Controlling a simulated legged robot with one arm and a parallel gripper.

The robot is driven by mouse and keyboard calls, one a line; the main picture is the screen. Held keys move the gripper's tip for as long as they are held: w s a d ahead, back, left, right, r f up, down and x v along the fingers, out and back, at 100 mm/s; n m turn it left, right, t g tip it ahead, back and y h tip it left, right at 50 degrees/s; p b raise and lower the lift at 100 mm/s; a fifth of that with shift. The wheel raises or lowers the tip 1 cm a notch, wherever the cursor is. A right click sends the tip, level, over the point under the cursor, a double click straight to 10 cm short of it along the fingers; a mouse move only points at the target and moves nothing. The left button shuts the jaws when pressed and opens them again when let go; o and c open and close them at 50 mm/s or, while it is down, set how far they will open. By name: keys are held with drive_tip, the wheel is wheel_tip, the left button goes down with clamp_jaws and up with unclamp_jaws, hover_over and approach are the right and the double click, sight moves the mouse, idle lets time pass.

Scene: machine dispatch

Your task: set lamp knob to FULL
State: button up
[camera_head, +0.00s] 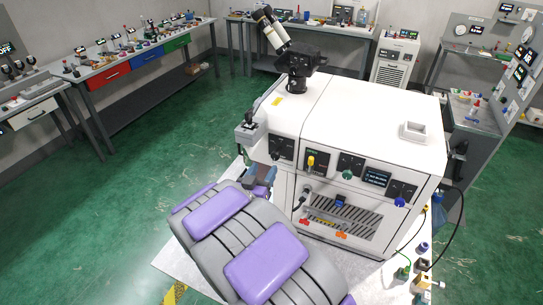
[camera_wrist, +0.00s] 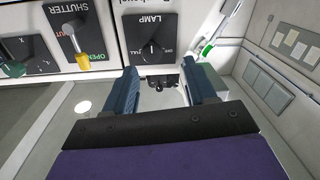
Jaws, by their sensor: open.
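The black LAMP panel (camera_wrist: 165,24) is in the upper middle of the wrist view, with its lettering upside down. Its dark knob (camera_wrist: 151,46) has a pale pointer mark, but I cannot tell clearly which setting it marks. My gripper (camera_wrist: 164,90) is open, with its two blue fingers apart and nothing between them. The fingertips lie below the knob in the picture and appear clear of it. In the head view my gripper (camera_head: 262,178) is close to the front left of the white machine (camera_head: 345,120), below a black panel (camera_head: 281,148).
The SHUTTER lever (camera_wrist: 75,40), with a yellow tip, is left of the LAMP panel in the wrist view. A green-tipped white part (camera_wrist: 207,48) is to its right. A microscope-like eyepiece (camera_head: 270,32) stands on the machine. Green floor is open at the left.

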sight(275, 158)
drive_tip(key=w+d, duration=0.1)
drive_tip(key=w, duration=0.1)
drive_tip(key=w+d, duration=0.1)
drive_tip(key=w, duration=0.1)
drive_tip(key=w+d, duration=0.1)
drive_tip(key=w, duration=0.1)
drive_tip(key=shift+w+d+r, duration=0.15)
drive_tip(key=shift+w+d, duration=0.05)
drive_tip(key=shift+d, duration=0.2)
drive_tip(key=shift+w, duration=0.45)
drive_tip(key=shift+w+a, duration=0.1)
drive_tip(key=shift+a, duration=0.5)
drive_tip(key=shift+d, duration=0.55)
drive_tip(key=c, duration=0.5)
drive_tip(key=shift+a, duration=0.2)
drive_tip(key=c, duration=0.5)
drive_tip(key=shift+c, duration=0.2)
